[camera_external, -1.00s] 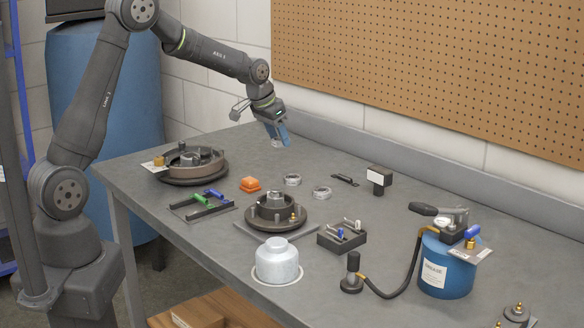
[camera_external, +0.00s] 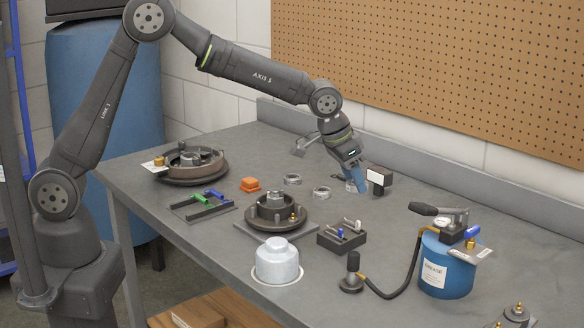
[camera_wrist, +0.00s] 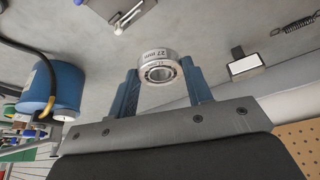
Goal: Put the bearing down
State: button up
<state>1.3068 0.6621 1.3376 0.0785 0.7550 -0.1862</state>
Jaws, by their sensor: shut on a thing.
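The bearing (camera_wrist: 160,72) is a silver ring with a visible ball race and a "27 mm" marking. It sits between the two blue fingers of my gripper (camera_wrist: 161,82) in the wrist view. My gripper is shut on it. In the external view my gripper (camera_external: 355,185) points down, low over the back of the table, just left of a dark block with a white face (camera_external: 379,178). The fingers mostly hide the bearing there. I cannot tell whether the bearing touches the table.
Two silver rings, one (camera_external: 292,179) behind the other (camera_external: 321,192), lie left of my gripper. An orange part (camera_external: 250,184), a hub (camera_external: 275,211), a clamp block (camera_external: 342,236) and a blue grease can (camera_external: 446,267) stand around. The table (camera_external: 400,195) is bare right of the dark block.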

jog(key=shift+s+d, duration=0.2)
jog(key=shift+s, duration=0.3)
send_over(361, 213)
jog(key=a, duration=0.1)
jog(key=f, duration=0.7)
jog(key=shift+s+a+f, duration=0.1)
jog(key=shift+s+a, duration=0.05)
jog(key=shift+s, duration=0.15)
jog(key=shift+f, duration=1.9)
jog(key=shift+f, duration=0.15)
jog(key=o, duration=1.1)
jog(key=shift+c, duration=0.2)
